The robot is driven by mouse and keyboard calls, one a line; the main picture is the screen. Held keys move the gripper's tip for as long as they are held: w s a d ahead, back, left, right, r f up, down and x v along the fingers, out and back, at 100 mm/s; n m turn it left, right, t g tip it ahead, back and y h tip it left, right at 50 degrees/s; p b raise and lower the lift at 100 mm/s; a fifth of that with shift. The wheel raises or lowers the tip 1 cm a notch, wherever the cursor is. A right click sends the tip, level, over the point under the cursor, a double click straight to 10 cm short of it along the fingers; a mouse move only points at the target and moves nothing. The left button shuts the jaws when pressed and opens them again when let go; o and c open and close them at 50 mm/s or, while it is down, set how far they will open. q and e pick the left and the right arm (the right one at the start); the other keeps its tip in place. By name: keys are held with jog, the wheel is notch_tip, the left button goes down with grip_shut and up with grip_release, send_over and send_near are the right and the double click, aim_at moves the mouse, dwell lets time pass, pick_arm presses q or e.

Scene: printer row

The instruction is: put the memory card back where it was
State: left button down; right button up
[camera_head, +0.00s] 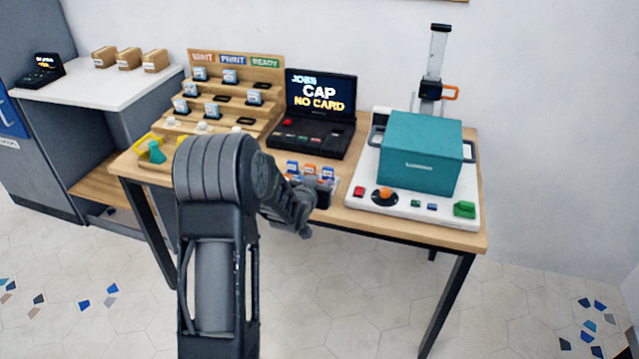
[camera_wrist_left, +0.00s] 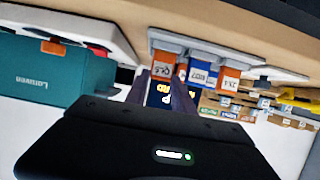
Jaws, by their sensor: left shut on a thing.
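My left gripper (camera_head: 308,193) is at the table's front edge, by the small card holder (camera_head: 325,201). The wrist picture is upside down. Whether the held card touches the holder is hidden. The stepped wooden card rack (camera_head: 268,76) holds several cards and shows dark empty places. My right gripper is not in view.
The console screen (camera_head: 321,92) reads "CAP NO CARD". The teal box (camera_head: 420,155) sits on the white machine (camera_head: 362,190) at the right. The table's front edge is close below my gripper.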

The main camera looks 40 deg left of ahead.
pick_arm(q)
jog(key=shift+f, duration=0.2)
jog(key=c, duration=1.3)
grip_release()
jog(key=shift+c, duration=0.2)
jog(key=shift+r, duration=0.1)
jog(key=shift+r, duration=0.15)
jog(key=shift+s, duration=0.1)
jog(key=v, duration=1.1)
jog(key=shift+s+d, duration=0.2)
jog(key=shift+s, duration=0.15)
